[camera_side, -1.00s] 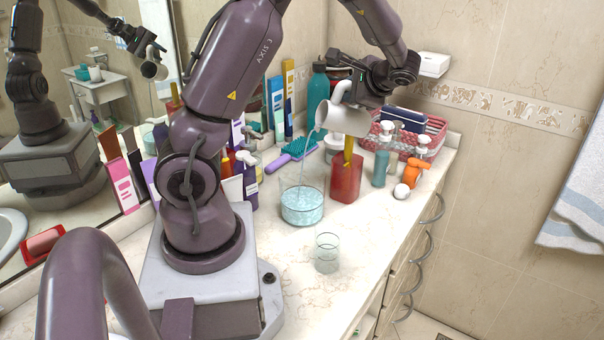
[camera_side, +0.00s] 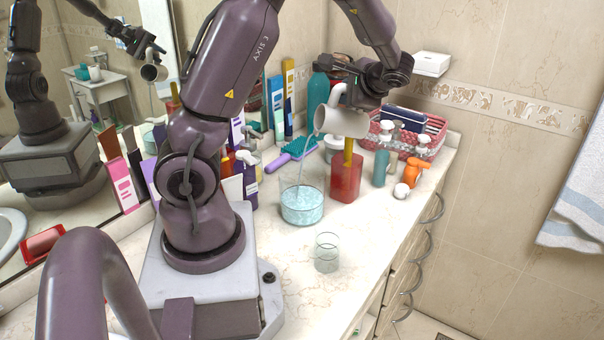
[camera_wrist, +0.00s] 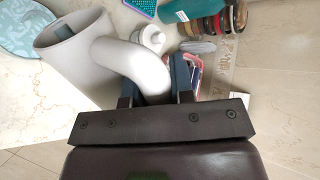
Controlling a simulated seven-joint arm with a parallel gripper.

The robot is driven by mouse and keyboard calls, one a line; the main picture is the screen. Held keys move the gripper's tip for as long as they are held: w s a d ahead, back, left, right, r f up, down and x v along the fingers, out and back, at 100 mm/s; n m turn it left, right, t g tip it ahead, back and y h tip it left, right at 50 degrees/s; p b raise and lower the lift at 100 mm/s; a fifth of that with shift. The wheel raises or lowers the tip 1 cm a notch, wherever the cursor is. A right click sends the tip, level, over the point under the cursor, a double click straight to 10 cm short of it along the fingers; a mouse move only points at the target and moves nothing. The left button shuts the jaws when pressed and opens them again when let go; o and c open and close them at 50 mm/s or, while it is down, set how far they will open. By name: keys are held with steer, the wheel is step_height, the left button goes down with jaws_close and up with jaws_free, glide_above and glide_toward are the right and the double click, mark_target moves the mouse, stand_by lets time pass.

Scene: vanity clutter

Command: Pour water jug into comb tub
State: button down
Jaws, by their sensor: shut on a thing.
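The white water jug (camera_side: 340,121) is tilted, its mouth facing down and to the left, above and to the right of the comb tub. A thin, faint stream of water falls from its lip into the tub. My gripper (camera_side: 344,88) is shut on the jug's curved handle, which shows between its fingers (camera_wrist: 155,86) in the wrist view. The comb tub (camera_side: 302,206) is a clear round vessel with pale blue liquid, upright on the counter. In the wrist view the jug (camera_wrist: 78,72) is close, and part of the pale blue tub (camera_wrist: 27,33) shows at upper left.
A red bottle (camera_side: 345,182) with a yellow neck stands just right of the tub, under the jug. A clear glass (camera_side: 327,253) stands in front. A teal hairbrush (camera_side: 299,148), pump bottles (camera_side: 381,168) and an orange spray bottle (camera_side: 410,173) are behind and right. The front counter is mostly clear.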

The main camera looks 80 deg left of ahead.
steer(key=shift+s+n+t, duration=0.3)
steer(key=shift+s, duration=0.35)
stand_by(0.5)
